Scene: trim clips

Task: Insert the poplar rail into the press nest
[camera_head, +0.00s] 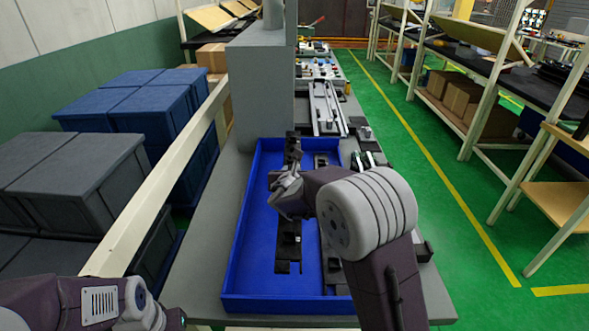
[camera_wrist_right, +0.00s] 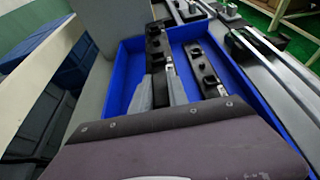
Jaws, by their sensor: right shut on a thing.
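My right gripper (camera_head: 287,190) reaches over the blue tray and is shut. In the right wrist view, its grey fingers (camera_wrist_right: 161,88) close on a dark, narrow part at the near end of a long black rail (camera_wrist_right: 155,45). The rail has raised fittings and also shows in the head view (camera_head: 291,240), partly covered by the gripper. A second black strip (camera_wrist_right: 205,68) lies to its right in the tray. I cannot tell which black piece is the poplar rail or which is the press nest. My left arm shows at the bottom left, its gripper out of frame.
The blue tray (camera_head: 236,262) has raised walls and stands on a grey bench (camera_head: 197,270). A tall grey column (camera_head: 258,95) rises behind it on the left. Metal rails and small parts (camera_head: 327,105) fill the bench beyond.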

